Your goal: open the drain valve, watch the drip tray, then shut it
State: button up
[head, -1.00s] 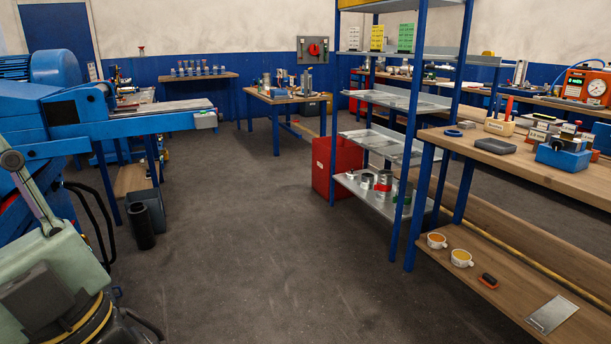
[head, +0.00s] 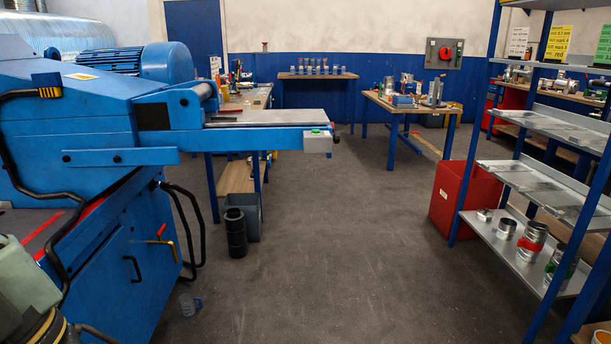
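A small red lever with a yellow pipe (head: 163,238) sits low on the side of the big blue machine (head: 95,150). It looks like the drain valve, but it is too small to tell how the lever is set. A small clear vessel (head: 190,304) stands on the floor below and to the right of it; I cannot tell what is in it. I see no clear drip tray. My gripper is not in view; only pale green parts of my own body show at the lower left.
Black hoses or handles (head: 190,235) stick out from the machine's side. A black cylinder (head: 236,232) and a grey bin (head: 245,212) stand on the floor behind. A red bin (head: 465,198) and metal shelves (head: 525,255) are at the right. The middle floor is clear.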

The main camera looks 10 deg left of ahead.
aim_at(162, 228)
jog(key=i+u, duration=0.25)
jog(key=i, duration=0.3)
jog(key=i+l+u, duration=0.25)
jog(key=i, duration=0.3)
jog(key=u, duration=0.95)
